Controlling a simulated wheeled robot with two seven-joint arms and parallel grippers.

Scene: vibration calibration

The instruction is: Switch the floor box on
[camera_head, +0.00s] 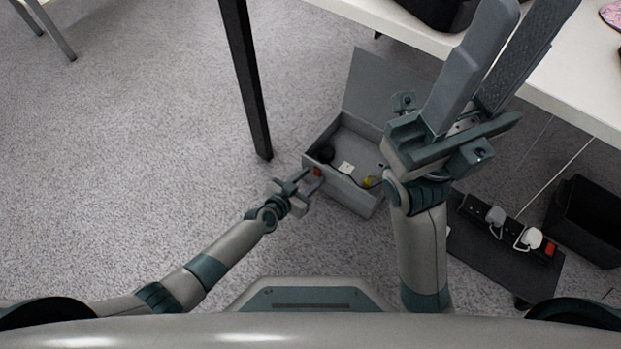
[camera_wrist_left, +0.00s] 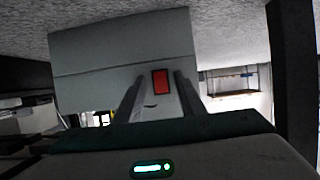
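The grey floor box (camera_head: 352,196) stands on the carpet under the table's edge, its lid (camera_head: 375,88) raised. A red switch (camera_head: 318,172) is on the box's outer wall near its left corner. In the left wrist view the red switch (camera_wrist_left: 160,81) sits on the pale wall of the box (camera_wrist_left: 90,75), between the fingers in the picture. My left gripper (camera_head: 305,187) is open and empty, just in front of that wall; I cannot tell whether it touches. My right gripper (camera_head: 527,12) is open and empty, raised high, and hides the box's right part.
A black table leg (camera_head: 246,85) stands left of the box. The white tabletop (camera_head: 570,95) overhangs behind. At the right are a power strip (camera_head: 510,226) with plugs and another red switch (camera_head: 550,249), and a black bin (camera_head: 590,222).

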